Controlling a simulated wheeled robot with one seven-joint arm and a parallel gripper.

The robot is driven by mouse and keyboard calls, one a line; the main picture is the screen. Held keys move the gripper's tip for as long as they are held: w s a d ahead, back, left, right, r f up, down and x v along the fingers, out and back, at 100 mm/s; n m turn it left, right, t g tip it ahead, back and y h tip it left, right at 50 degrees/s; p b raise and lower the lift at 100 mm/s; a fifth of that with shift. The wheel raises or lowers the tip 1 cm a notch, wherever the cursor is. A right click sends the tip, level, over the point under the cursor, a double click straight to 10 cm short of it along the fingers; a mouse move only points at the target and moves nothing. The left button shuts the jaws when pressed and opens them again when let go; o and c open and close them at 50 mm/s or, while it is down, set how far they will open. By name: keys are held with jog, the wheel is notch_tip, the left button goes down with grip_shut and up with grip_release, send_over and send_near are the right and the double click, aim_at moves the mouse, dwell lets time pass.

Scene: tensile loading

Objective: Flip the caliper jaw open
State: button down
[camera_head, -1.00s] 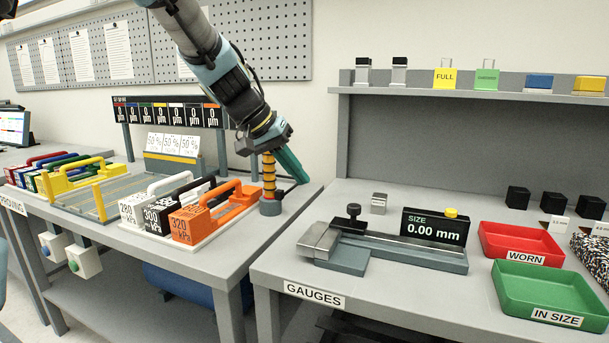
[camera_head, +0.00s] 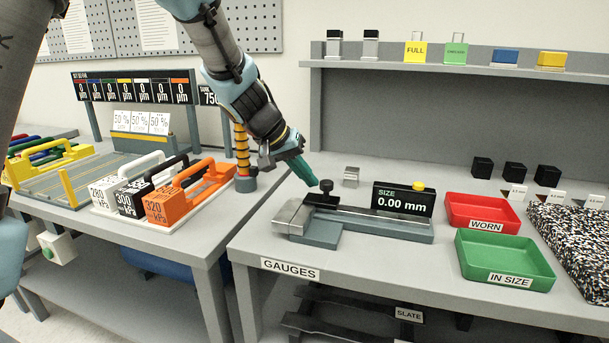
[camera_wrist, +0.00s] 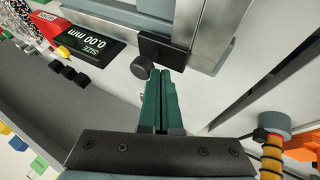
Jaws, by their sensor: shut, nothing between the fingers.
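The caliper (camera_head: 365,222) lies on the gauge bench, with a silver fixed jaw at its left end and a dark sliding jaw with a black knob (camera_head: 326,186) close beside it. Its display (camera_head: 403,200) reads 0.00 mm and has a yellow button on top. My gripper (camera_head: 312,181) has green fingers and is shut and empty, just above and left of the knob. In the wrist view the fingertips (camera_wrist: 163,75) point at the dark jaw block (camera_wrist: 163,52), with the knob (camera_wrist: 143,66) just left of them. I cannot tell whether they touch.
A small metal block (camera_head: 351,176) stands behind the caliper. A red WORN tray (camera_head: 483,211) and a green IN SIZE tray (camera_head: 505,259) are to the right. A post with orange rings (camera_head: 242,152) and weights (camera_head: 168,204) stand on the left bench.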

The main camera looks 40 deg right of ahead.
jog(key=s+d, duration=0.1)
jog(key=s, duration=0.1)
jog(key=s+d, duration=0.2)
jog(key=s, duration=0.1)
jog(key=s+d, duration=0.2)
jog(key=s, duration=0.1)
jog(key=shift+d+b, duration=0.1)
jog(key=shift+b, duration=0.25)
jog(key=shift+s, duration=0.1)
